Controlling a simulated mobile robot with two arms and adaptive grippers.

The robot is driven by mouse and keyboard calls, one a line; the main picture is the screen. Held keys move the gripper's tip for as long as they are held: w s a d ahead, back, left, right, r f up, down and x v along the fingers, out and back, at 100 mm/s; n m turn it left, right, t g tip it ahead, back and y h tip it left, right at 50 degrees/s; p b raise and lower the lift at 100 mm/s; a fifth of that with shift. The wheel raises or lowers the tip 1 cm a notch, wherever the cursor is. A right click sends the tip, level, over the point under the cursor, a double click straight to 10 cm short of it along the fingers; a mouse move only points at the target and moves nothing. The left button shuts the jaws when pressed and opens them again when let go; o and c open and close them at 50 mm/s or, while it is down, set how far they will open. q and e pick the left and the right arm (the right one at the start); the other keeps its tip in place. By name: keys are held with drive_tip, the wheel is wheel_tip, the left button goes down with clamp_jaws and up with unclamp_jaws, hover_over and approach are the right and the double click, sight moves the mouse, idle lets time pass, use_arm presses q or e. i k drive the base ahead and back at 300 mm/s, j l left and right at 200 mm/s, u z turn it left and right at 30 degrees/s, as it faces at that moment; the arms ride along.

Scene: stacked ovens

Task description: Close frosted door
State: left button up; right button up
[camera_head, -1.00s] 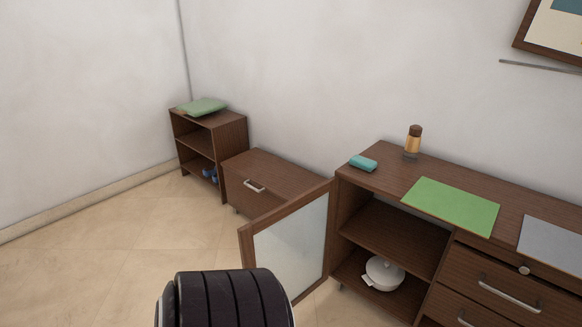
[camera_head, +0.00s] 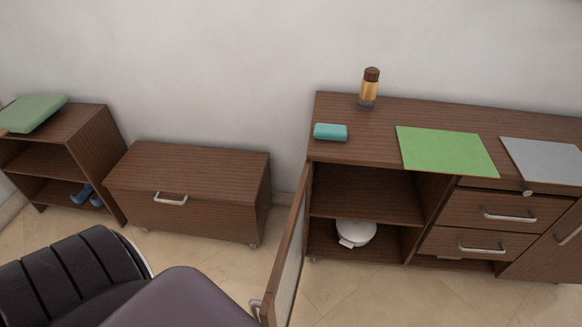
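The frosted door (camera_head: 298,240) has a brown wooden frame and a pale frosted pane. It stands open, swung out from the left side of the long brown cabinet (camera_head: 345,181), and I see it at a steep angle. Its metal handle (camera_head: 256,309) shows low on the left face. The open compartment behind the door has a shelf and holds a white pot (camera_head: 355,232). Dark parts that look like my arm fill the lower left, close to the door's handle side. Neither gripper is in view, and I cannot tell whether anything touches the door.
A low brown drawer unit (camera_head: 185,188) stands left of the door, and an open shelf (camera_head: 62,135) with a green folded item stands farther left. The cabinet top holds a bottle (camera_head: 369,88), a teal block (camera_head: 330,132), and green (camera_head: 446,150) and grey mats. Floor in front is clear.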

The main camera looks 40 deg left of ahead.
sight(275, 308)
drive_tip(key=j, duration=0.55)
drive_tip(key=k+j, duration=0.15)
drive_tip(key=j, duration=0.95)
drive_tip(key=k, duration=0.05)
